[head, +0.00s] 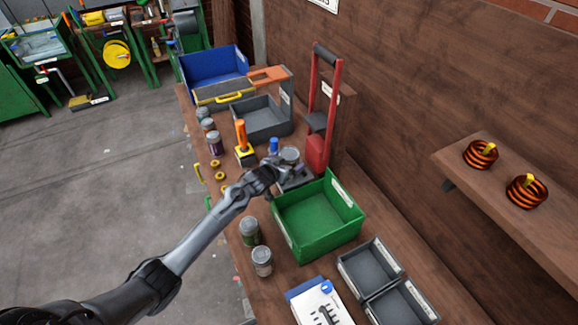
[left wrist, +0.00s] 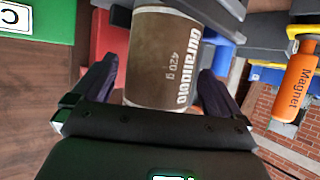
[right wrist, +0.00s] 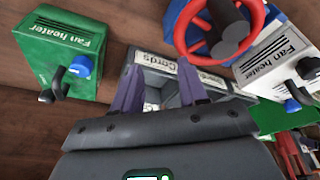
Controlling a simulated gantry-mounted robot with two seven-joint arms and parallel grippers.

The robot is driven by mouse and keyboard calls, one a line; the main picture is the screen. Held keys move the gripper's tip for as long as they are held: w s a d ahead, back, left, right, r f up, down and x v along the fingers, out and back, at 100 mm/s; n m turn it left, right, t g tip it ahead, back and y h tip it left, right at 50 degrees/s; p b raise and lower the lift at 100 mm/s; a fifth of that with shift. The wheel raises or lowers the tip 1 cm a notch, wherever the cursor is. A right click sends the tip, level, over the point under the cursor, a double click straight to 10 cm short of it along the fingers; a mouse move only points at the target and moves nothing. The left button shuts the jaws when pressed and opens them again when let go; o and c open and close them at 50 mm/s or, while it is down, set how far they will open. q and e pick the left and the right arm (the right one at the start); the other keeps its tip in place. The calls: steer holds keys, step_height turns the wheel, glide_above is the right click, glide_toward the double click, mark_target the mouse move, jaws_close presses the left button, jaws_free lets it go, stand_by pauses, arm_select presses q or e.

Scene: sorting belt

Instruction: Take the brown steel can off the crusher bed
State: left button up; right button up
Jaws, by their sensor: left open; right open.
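The brown steel can (left wrist: 160,60), with white lettering and "420 g", lies between the fingers of my left gripper (left wrist: 156,72). The left gripper is open, with a finger on either side of the can; I cannot tell whether either finger touches it. In the head view my left gripper (head: 272,172) is at the bed of the red-handled can crusher (head: 318,145). The can's grey top (head: 290,154) shows just beyond the gripper, and its lower part is hidden. My right gripper (right wrist: 158,86) is open and empty, seen only in its own wrist view.
A green bin (head: 350,212) stands just in front of the crusher. A grey tray (head: 262,122) and a blue bin (head: 215,68) are behind. An orange-handled magnet (head: 241,135) stands left of the gripper. Several cans line the bench's left edge. The right wrist view shows a grey "Cords" bin (right wrist: 150,58).

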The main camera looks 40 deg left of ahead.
arm_select(q)
steer(key=shift+x, duration=1)
steer(key=shift+c, duration=0.2)
steer(key=c, duration=0.9)
steer(key=shift+r, duration=0.2)
